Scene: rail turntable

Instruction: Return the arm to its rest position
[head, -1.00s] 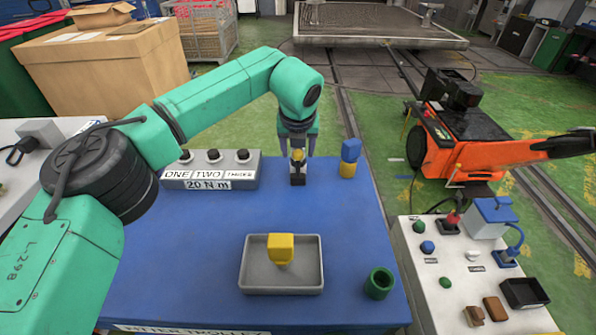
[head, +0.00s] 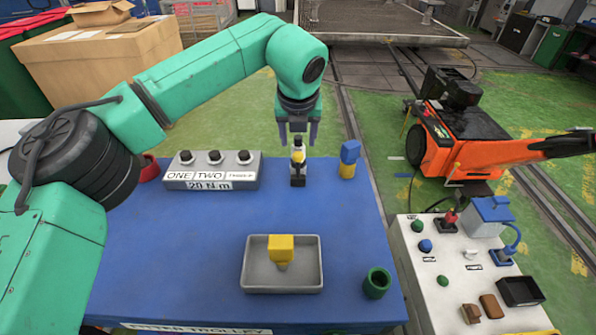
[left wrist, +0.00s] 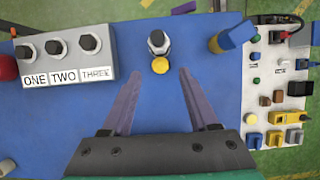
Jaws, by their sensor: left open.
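My left arm comes in from the left in the head view. Its gripper (head: 298,135) points down with open, empty fingers. It is above a small black, white and yellow object (head: 298,165) that stands on the blue table (head: 180,245). In the left wrist view my left gripper (left wrist: 163,75) has its fingers spread. The object (left wrist: 157,42) shows between and beyond the fingertips, apart from them. My right gripper is not in view.
A grey block (head: 212,168) with several black knobs is at the table's back left. A blue-and-yellow object (head: 348,160) stands to the right. A grey tray (head: 248,280) holds a yellow piece (head: 281,248). A green cup (head: 377,282) is nearby. A white panel (head: 440,300) stands right.

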